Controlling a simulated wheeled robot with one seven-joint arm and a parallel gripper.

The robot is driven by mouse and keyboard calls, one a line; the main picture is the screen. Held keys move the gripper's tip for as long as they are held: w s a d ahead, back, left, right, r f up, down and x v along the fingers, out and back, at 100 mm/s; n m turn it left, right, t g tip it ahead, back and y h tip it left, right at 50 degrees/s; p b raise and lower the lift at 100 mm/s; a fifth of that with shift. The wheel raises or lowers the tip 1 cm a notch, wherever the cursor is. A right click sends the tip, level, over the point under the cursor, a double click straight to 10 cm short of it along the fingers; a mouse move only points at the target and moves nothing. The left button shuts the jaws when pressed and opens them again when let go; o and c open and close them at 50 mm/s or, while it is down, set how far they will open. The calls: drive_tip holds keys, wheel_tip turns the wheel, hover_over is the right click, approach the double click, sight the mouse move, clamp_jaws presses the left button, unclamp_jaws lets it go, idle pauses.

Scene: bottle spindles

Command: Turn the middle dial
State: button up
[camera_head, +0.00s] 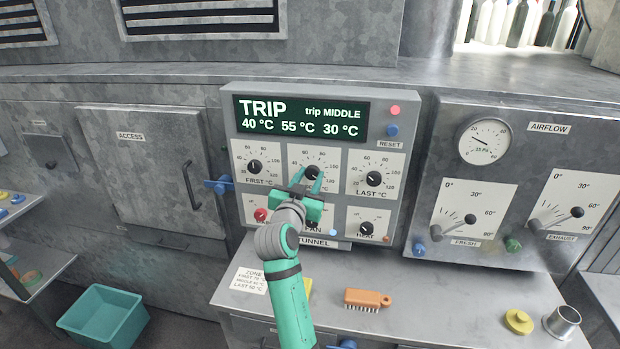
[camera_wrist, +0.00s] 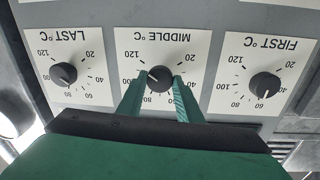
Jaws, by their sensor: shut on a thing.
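The control panel (camera_head: 230,150) has a green display (camera_head: 300,117) reading "TRIP trip MIDDLE" and 40 °C, 55 °C, 30 °C. The black middle dial (camera_head: 312,172) sits in the centre of the upper dial row; in the wrist view the middle dial (camera_wrist: 160,78) appears upside down between my fingers. My gripper (camera_head: 311,182) is shut on the middle dial, one green finger on each side; in the wrist view my gripper (camera_wrist: 158,88) covers the lower part of its scale. The dial's white pointer shows at its upper left in the wrist view, near the low-numbered marks' opposite side.
The first dial (camera_head: 254,167) and last dial (camera_head: 374,179) flank it. My arm partly covers the lower row, with a red knob (camera_head: 261,215) and a heat knob (camera_head: 366,228). A blue lever (camera_head: 218,185) sticks out at the left. An orange brush (camera_head: 367,299) lies on the shelf below.

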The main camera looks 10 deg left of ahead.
drive_tip(key=n, duration=0.4)
drive_tip(key=shift+f+n, duration=0.1)
drive_tip(key=shift+n, duration=0.2)
drive_tip(key=n, duration=0.3)
drive_tip(key=shift+n+t, duration=0.3)
drive_tip(key=shift+n, duration=0.1)
drive_tip(key=n, duration=0.7)
drive_tip(key=shift+n+y, duration=0.3)
drive_tip(key=shift+y, duration=0.1)
drive_tip(key=n, duration=0.4)
drive_tip(key=shift+f+y, duration=0.1)
drive_tip(key=shift+y, duration=0.3)
drive_tip(key=n, duration=0.3)
drive_tip(key=shift+d+n, duration=0.1)
drive_tip(key=shift+n, duration=0.3)
drive_tip(key=n, duration=0.5)
drive_tip(key=shift+y, duration=0.3)
drive_tip(key=shift+f+n, duration=0.1)
drive_tip(key=shift+n, duration=1.2)
